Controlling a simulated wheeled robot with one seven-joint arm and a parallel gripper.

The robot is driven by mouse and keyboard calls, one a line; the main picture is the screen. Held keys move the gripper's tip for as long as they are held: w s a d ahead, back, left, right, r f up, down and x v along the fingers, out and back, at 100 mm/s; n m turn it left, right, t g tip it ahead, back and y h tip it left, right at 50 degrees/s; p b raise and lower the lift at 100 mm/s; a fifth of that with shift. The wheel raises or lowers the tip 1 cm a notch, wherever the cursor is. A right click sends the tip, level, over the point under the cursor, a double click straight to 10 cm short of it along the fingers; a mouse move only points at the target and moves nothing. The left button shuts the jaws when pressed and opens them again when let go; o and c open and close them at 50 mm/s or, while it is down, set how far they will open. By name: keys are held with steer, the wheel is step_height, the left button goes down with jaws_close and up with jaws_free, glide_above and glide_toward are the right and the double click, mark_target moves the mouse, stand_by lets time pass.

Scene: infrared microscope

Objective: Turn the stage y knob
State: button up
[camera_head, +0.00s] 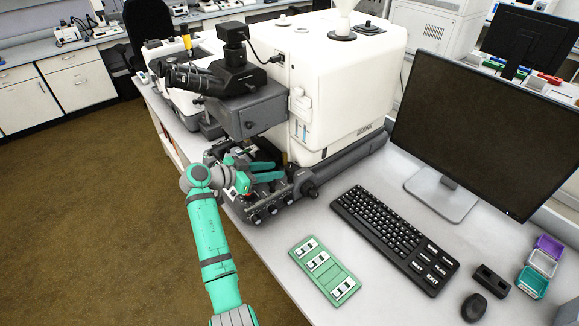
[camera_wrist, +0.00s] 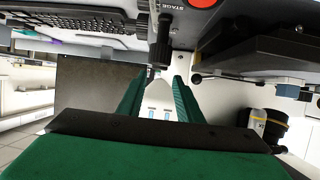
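The microscope (camera_head: 340,80) is a large white unit with a grey front part and black eyepieces. My green gripper (camera_head: 278,169) is in front of it, low beside the stage area. Its two fingers are apart with a gap between them. In the wrist view my gripper (camera_wrist: 159,80) also shows open and empty. A black knob on a stem (camera_wrist: 163,38) stands near the fingertips, in line with the gap, beside a label reading "STAGE"; the rest of the label is cut off. I cannot tell whether the fingers touch it. In the head view my gripper and the stage parts hide it.
Several black knobs line the microscope's base (camera_head: 268,209). A red button (camera_wrist: 202,3) is near the label. A green slide tray (camera_head: 325,270), a keyboard (camera_head: 395,238), a monitor (camera_head: 485,130) and a mouse (camera_head: 474,307) occupy the table to the right. Brown floor lies open at left.

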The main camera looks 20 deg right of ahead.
mark_target(288, 169)
steer(key=x, duration=0.8)
steer(key=shift+w, duration=0.15)
steer(key=shift+d, duration=0.15)
steer(key=shift+c, duration=0.4)
steer(key=c, duration=0.7)
